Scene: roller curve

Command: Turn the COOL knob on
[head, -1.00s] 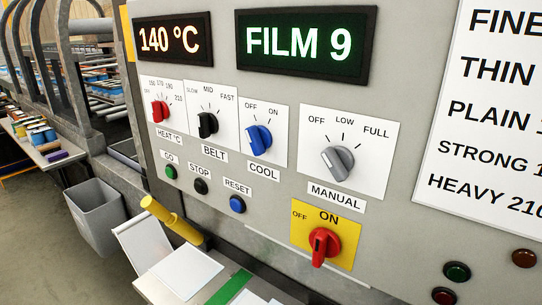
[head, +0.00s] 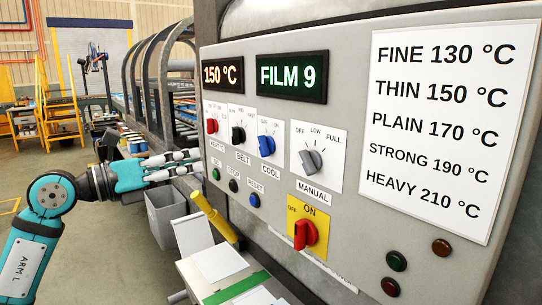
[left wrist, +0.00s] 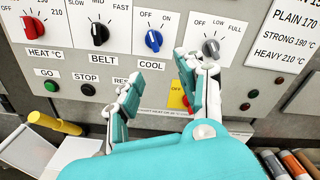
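The blue COOL knob (head: 266,146) sits on its white plate on the grey panel, below the OFF and ON marks. It also shows in the left wrist view (left wrist: 153,41), unobstructed, its pointer seemingly toward OFF. My left gripper (head: 197,161) is open and empty, with its fingers pointing at the panel, left of the COOL knob in the head view. In the left wrist view the spread fingers (left wrist: 158,82) are below the knob, one to its lower left and one to its right. They appear apart from it. My right gripper is not in view.
The red HEAT knob (head: 212,126), black BELT knob (head: 237,135) and grey MANUAL knob (head: 311,161) are nearby. A red switch (head: 305,234) is on a yellow plate below.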

